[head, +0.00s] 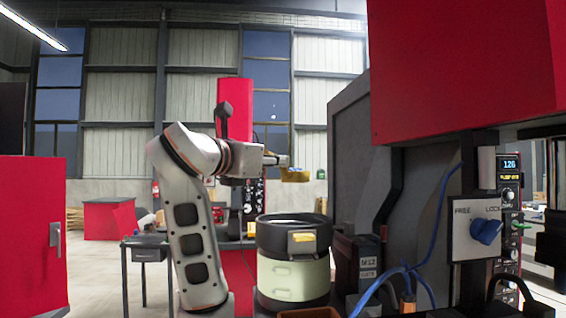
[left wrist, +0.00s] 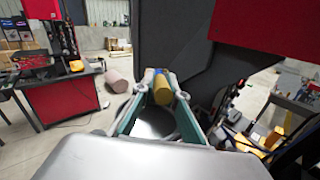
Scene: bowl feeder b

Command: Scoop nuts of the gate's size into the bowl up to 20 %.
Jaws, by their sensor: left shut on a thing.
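My left gripper (head: 281,162) is shut on a yellow scoop (head: 295,175), held in the air above the bowl. In the left wrist view the fingers (left wrist: 162,86) close around the scoop's yellow handle (left wrist: 162,93). The bowl (head: 276,230) has a dark rim with a yellow block on its front and sits on a pale green base (head: 292,277). The left wrist view shows part of a smooth grey inside (left wrist: 158,124) beneath the fingers. No nuts can be made out, and the scoop's contents are hidden. My right gripper is not in view.
A dark bin labelled M12 (head: 368,262) stands right of the bowl. A grey machine housing (head: 348,150) and red cabinet (head: 460,70) rise close on the right. A FREE/LOCK knob (head: 487,232), a lit display (head: 509,165) and blue cables (head: 428,225) are there too.

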